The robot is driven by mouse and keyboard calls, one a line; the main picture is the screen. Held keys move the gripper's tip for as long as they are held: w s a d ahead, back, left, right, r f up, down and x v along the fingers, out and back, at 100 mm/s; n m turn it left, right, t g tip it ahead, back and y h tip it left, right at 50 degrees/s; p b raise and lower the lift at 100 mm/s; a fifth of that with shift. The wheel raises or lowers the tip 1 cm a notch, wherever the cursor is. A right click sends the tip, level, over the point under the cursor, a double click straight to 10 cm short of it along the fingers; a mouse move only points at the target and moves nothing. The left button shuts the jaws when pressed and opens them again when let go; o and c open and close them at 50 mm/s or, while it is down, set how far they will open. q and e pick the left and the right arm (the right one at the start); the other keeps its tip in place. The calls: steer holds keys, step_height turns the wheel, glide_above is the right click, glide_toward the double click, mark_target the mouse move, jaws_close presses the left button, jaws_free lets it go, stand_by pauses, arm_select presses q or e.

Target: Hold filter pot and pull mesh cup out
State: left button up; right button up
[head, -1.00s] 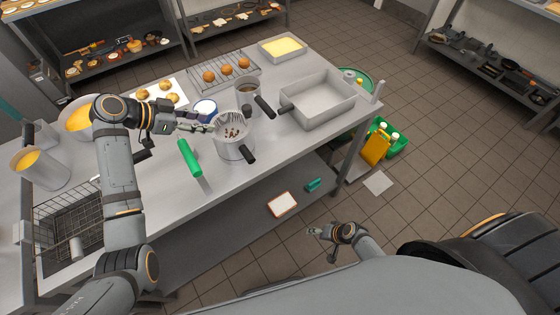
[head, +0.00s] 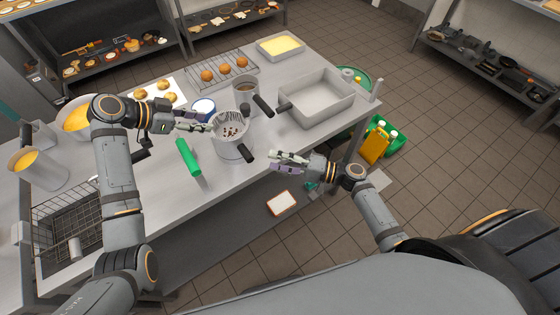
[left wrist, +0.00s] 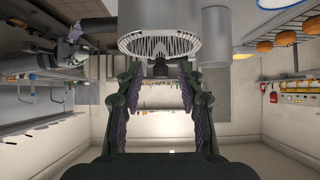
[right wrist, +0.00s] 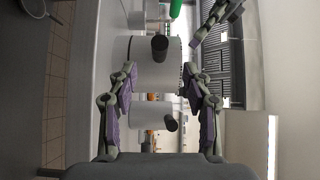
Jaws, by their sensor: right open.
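The filter pot (head: 234,150) is a pale metal pot standing on the steel table, with a black handle (head: 246,153) pointing front right. The mesh cup (head: 231,120) sits inside it, with dark bits at its bottom. Its toothed mesh rim shows in the left wrist view (left wrist: 160,43). My left gripper (head: 212,127) is open just left of the pot's rim and appears empty. My right gripper (head: 272,160) is open and empty, right of the pot handle. The right wrist view shows the pot (right wrist: 150,75) and its handle (right wrist: 160,47) ahead, beyond the fingertips.
A second pot (head: 245,90) with a black handle stands just behind. A deep steel pan (head: 315,98) is to the right. A green-handled tool (head: 187,157) and a blue-rimmed bowl (head: 203,106) are near my left gripper. The table's front strip is mostly clear.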

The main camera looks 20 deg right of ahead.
mark_target(246, 155)
steer(key=x, duration=1)
steer(key=shift+c, duration=0.2)
jaws_close()
steer(key=c, duration=0.7)
jaws_free()
jaws_close()
